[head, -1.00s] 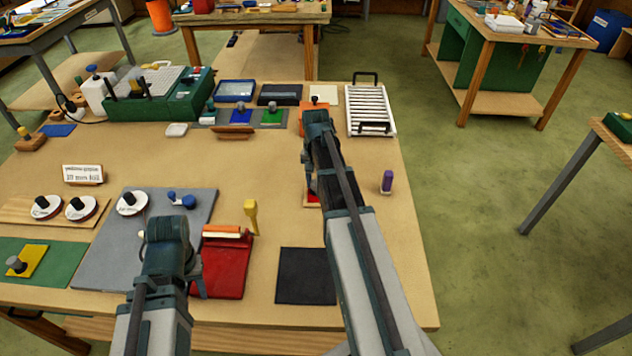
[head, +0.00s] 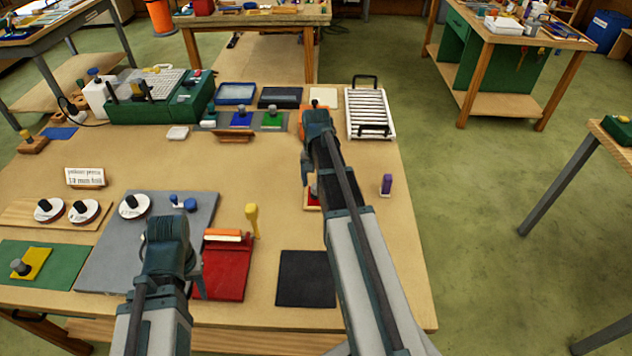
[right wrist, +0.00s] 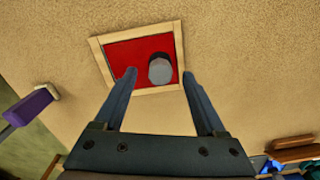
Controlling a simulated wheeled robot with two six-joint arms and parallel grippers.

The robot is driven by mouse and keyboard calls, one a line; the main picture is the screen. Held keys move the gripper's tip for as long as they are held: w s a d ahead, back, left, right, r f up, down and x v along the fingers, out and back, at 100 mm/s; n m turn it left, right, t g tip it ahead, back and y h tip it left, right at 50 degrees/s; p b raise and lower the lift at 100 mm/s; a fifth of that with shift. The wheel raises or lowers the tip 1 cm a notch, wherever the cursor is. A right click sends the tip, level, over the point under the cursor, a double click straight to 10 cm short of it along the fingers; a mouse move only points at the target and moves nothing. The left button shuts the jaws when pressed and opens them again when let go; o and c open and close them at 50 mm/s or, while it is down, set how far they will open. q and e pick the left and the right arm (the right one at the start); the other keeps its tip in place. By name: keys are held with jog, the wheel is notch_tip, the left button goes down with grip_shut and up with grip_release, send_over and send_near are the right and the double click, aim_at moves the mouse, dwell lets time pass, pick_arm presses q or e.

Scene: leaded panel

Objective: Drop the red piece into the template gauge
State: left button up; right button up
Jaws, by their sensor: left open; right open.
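The red piece (right wrist: 125,52), a flat square plate with a grey knob (right wrist: 160,70), lies inside the light wooden frame of the template gauge (right wrist: 136,30) in the right wrist view. It looks flat within the frame; whether it is fully seated I cannot tell. My right gripper (right wrist: 160,77) is open above it, with a fingertip on either side of the knob in the picture and no visible grip. In the head view my right arm partly hides the red piece (head: 311,198). My left gripper (head: 197,272) is open, by the red pad, its fingers mostly hidden.
A black mat (head: 306,279) and a yellow-handled tool (head: 252,218) lie nearer. Blue (head: 240,120) and green (head: 271,118) knobbed pieces sit further back. Bare table lies left of the gauge.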

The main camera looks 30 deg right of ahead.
notch_tip(320, 180, up, 12)
jog(key=p, duration=1.1)
jog(key=shift+f, duration=0.1)
